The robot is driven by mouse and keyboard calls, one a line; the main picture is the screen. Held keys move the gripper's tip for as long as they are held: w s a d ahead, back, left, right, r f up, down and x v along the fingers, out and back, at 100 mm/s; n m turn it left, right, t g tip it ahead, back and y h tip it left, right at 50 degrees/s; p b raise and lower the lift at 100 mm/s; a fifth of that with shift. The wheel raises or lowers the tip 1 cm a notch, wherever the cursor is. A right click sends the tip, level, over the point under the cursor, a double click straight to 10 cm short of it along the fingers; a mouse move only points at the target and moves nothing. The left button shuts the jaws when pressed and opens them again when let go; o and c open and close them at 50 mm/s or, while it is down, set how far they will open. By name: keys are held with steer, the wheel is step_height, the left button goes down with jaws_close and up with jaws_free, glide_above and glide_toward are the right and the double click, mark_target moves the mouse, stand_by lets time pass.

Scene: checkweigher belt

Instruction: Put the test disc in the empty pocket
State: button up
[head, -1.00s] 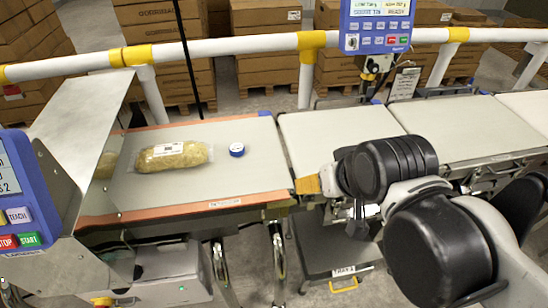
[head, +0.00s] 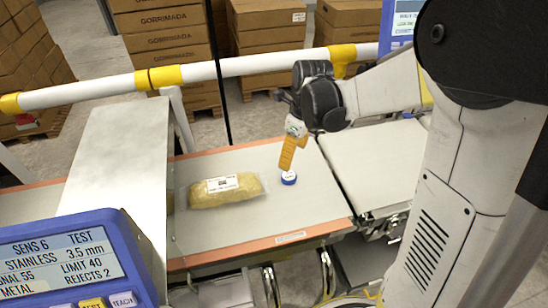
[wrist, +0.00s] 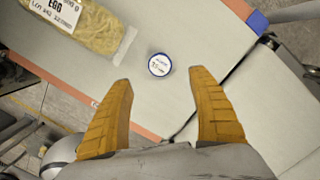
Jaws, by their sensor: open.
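The test disc (head: 289,177) is small and round, with a blue side and a white labelled top. It lies flat on the belt, right of a bagged product, and shows in the wrist view (wrist: 159,65) just beyond and between the fingertips. My gripper (head: 288,157) hangs above the belt close to the disc, its orange ribbed fingers pointing down. In the wrist view my gripper (wrist: 159,75) is open with nothing between its fingers. No empty pocket can be made out in these views.
The clear bag of yellowish product (head: 226,190) lies on the belt (head: 235,229) left of the disc. A metal hood (head: 120,165) and a blue control panel (head: 75,262) stand at left. A white and yellow rail (head: 240,67) runs behind the belt.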

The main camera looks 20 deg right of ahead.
mark_target(289, 175)
steer(key=f+b, duration=0.1)
steer(key=f, duration=0.2)
steer(key=f+b, duration=0.2)
steer(key=f, duration=0.2)
steer(key=f+b, duration=0.1)
steer(key=f, duration=0.2)
steer(key=shift+w+a+f+b, duration=0.3)
steer(key=shift+a+b, duration=0.05)
steer(key=shift+b, duration=0.05)
steer(key=shift+r, duration=0.1)
steer(key=shift+c, duration=0.3)
steer(key=c, duration=1.3)
steer(key=shift+r, duration=0.1)
steer(key=shift+c, duration=0.2)
